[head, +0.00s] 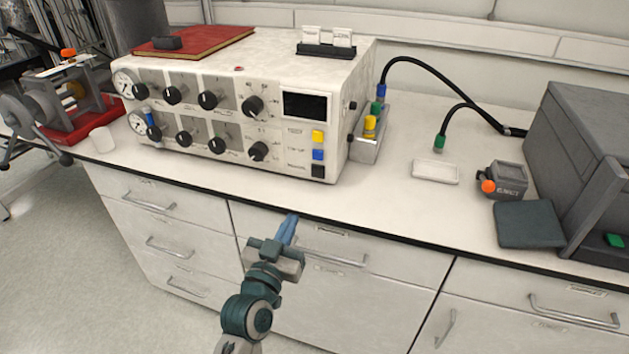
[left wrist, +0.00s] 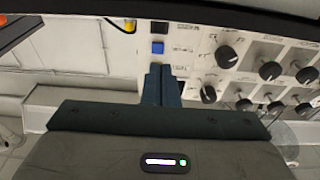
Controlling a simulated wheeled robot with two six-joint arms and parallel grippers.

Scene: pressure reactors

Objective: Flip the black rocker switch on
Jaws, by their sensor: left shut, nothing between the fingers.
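The black rocker switch (head: 318,171) is the lowest of the coloured buttons at the right end of the white control unit's front. It sits below a blue button (head: 318,155) and a yellow button (head: 318,136). In the left wrist view the black switch (left wrist: 159,27) shows at the top, beyond my fingertips. My left gripper (head: 289,226) is shut and empty, in front of the counter edge, below and left of the switch, apart from it. Its closed fingers (left wrist: 160,84) point toward the panel in the left wrist view. My right gripper is not in view.
The control unit (head: 270,60) stands on the white counter (head: 385,205). Right of it are a metal holder (head: 368,146) with coloured plugs, a white dish (head: 435,172), a small grey device (head: 508,177) and a dark grey box (head: 585,150). Drawer handles (head: 335,259) protrude below.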

